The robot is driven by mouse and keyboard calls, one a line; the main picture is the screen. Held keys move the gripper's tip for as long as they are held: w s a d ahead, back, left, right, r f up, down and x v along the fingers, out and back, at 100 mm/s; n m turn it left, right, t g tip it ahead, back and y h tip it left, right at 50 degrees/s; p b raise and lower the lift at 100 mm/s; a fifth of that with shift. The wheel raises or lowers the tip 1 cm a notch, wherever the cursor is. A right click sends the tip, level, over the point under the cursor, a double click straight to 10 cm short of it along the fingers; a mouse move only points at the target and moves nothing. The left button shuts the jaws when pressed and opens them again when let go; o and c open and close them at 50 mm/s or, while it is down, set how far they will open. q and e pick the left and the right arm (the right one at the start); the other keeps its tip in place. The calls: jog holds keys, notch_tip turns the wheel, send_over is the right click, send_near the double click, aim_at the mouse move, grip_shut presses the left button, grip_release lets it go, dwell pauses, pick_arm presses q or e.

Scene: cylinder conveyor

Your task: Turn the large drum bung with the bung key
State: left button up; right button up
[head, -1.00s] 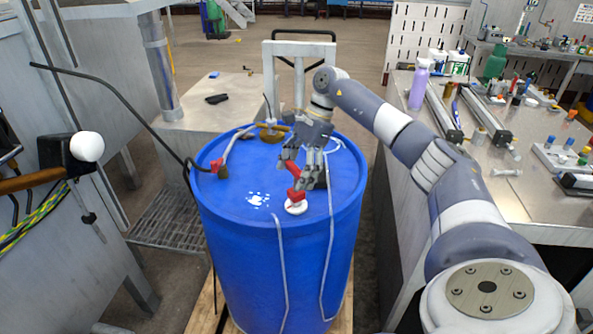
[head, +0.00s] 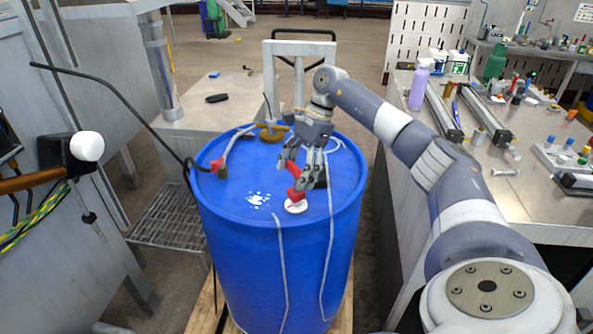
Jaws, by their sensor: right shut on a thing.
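A blue drum (head: 235,260) stands upright on a wooden pallet. The white bung (head: 296,207) is on the drum's top, near the front rim. A red bung key (head: 296,193) reaches from my right gripper (head: 302,168) down to the bung, and its lower end appears to meet the bung. The gripper is shut on the key, and its fingers hide part of it. I cannot tell how exactly the key sits in the bung. My left gripper is not in view.
A black hose with a red fitting (head: 217,166) and a brass fitting (head: 272,132) are on the drum top. A hand truck (head: 300,48) stands behind. The right bench (head: 500,200) holds a purple bottle (head: 418,88) and rails. A metal table (head: 215,130) is at back left.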

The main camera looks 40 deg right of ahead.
jog(key=shift+f+b, duration=0.8)
jog(key=shift+f, duration=0.4)
dwell(0.5)
jog(key=shift+f+m+t+b, duration=0.1)
jog(key=shift+m+t+b, duration=0.3)
jog(key=shift+m, duration=0.7)
jog(key=shift+m+t+h, duration=0.3)
jog(key=shift+m, duration=0.4)
